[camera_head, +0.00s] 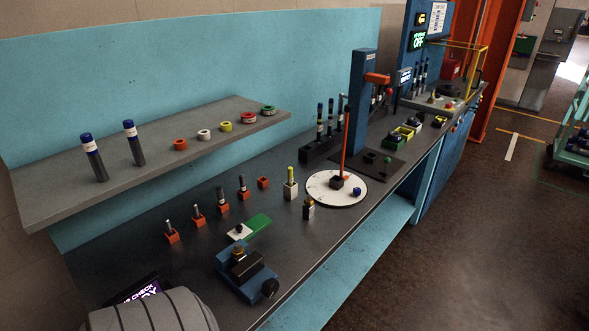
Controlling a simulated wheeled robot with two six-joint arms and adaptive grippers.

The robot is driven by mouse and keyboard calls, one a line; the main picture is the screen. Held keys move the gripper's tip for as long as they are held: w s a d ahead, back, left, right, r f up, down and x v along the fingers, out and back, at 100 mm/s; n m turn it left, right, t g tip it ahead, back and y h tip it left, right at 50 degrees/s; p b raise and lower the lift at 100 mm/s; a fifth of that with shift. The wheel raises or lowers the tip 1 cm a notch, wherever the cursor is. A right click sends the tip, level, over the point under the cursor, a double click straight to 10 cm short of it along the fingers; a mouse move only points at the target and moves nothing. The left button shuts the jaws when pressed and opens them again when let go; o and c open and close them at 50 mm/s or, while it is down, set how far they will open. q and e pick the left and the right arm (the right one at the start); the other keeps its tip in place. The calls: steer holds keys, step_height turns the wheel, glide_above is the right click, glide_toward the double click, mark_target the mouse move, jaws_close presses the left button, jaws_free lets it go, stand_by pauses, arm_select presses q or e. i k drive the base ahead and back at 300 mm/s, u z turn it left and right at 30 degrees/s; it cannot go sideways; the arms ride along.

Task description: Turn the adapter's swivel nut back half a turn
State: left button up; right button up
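A small brass-coloured fitting (238,248) stands upright on a dark block held in a blue vise (228,262), at the front middle of the bench. It looks like the adapter, but its swivel nut is too small to tell apart. A second fitting (308,203) with a brass-coloured top stands on a small block to the right. Neither of my grippers shows in the head view, and nothing is seen touching the vise or the fitting.
Several small tools stand in orange holders (197,214) to the left. A grey shelf (60,190) overhangs the back.

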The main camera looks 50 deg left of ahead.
mark_target(239, 254)
steer(key=z, duration=0.25)
steer(key=i, duration=1.65)
steer(key=u, duration=2.9)
